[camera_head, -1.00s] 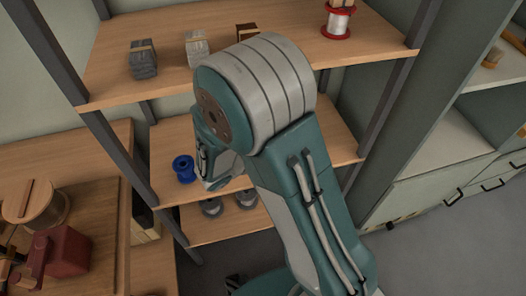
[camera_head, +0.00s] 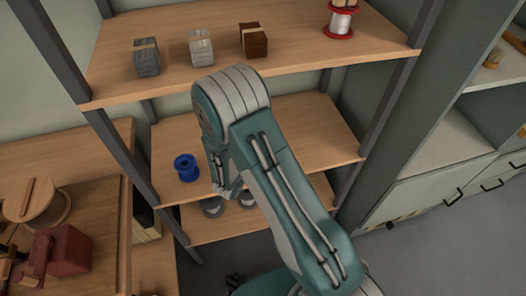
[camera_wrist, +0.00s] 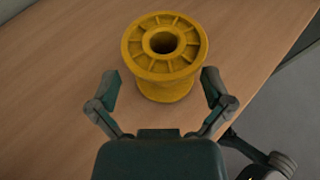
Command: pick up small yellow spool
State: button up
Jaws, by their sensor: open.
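A small yellow spool (camera_wrist: 183,88) stands upright on a wooden shelf board in the wrist view, its round flange and centre hole facing up. My gripper (camera_wrist: 158,88) is open, its two fingers spread on the near side of the spool. The left fingertip is apart from the spool; the right fingertip is close to its lower right side, and I cannot tell if they touch. In the head view my arm covers part of the middle shelf, and neither the yellow spool nor my fingertips can be made out.
The wooden shelf (camera_wrist: 75,75) is bare left of the spool; its edge runs along the right. In the head view a blue spool (camera_head: 186,168) stands on the middle shelf. Bundles (camera_head: 146,58) and a red-flanged spool (camera_head: 340,20) stand on the upper shelf. Grey posts frame the rack.

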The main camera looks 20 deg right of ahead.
jog(key=x, duration=0.3)
jog(key=shift+d+f, duration=0.1)
jog(key=shift+d, duration=0.15)
jog(key=shift+a, duration=0.1)
jog(key=c, duration=1.3)
